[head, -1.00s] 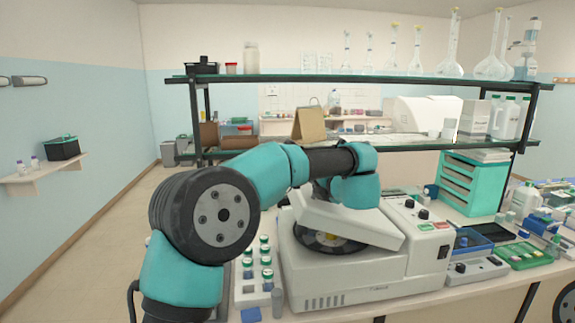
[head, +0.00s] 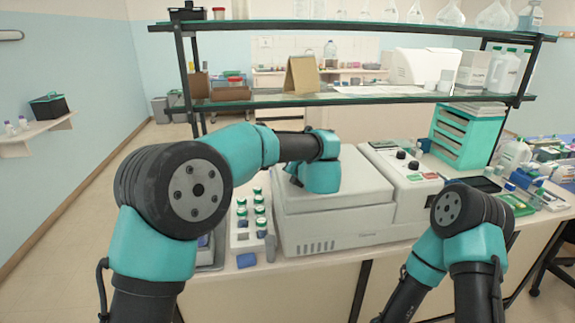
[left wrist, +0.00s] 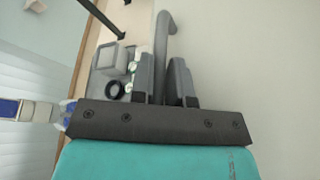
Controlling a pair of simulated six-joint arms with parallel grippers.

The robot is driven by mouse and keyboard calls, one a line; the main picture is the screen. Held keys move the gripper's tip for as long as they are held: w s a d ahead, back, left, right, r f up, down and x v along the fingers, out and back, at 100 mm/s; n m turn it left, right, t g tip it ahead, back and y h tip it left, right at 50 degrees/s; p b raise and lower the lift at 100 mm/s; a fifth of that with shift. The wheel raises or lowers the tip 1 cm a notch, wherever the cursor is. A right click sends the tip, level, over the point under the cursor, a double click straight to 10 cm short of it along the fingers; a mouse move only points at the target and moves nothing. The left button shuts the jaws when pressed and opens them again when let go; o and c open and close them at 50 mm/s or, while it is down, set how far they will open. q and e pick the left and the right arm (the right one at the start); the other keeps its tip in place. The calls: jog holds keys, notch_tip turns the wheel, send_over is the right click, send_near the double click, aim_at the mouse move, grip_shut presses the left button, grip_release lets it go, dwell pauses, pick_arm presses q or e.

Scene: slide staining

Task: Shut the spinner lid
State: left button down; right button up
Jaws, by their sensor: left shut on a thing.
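The spinner (head: 320,235) is a pale grey box on the bench, with a control panel at its right. Its lid (head: 365,190) lies flat over the bowl, and the rotor is hidden under it. My left gripper (left wrist: 164,80) is shut on the grey bar handle (left wrist: 165,38) in the left wrist view. The pale lid surface fills the right of that view. In the head view my left wrist is over the lid's left rear part and its fingers are mostly hidden. My right arm reaches in at the lower right; its gripper is out of view.
A white rack (head: 243,233) of green-capped vials stands just left of the spinner. A glass shelf (head: 350,98) runs behind it. Teal drawers (head: 468,135) stand at the back right, and a green tray (head: 517,205) lies right of the spinner.

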pick_arm(q)
jog(key=shift+a+f, duration=0.1)
jog(key=shift+f, duration=0.3)
jog(key=c, duration=1.5)
grip_release()
jog(key=o, duration=0.4)
jog(key=shift+s+r, duration=0.1)
jog(key=shift+s+d+r, duration=0.15)
jog(key=shift+s+d, duration=0.1)
jog(key=shift+s, duration=0.1)
jog(key=v, duration=1.6)
jog(key=shift+s+r, duration=0.15)
jog(key=shift+s, duration=0.05)
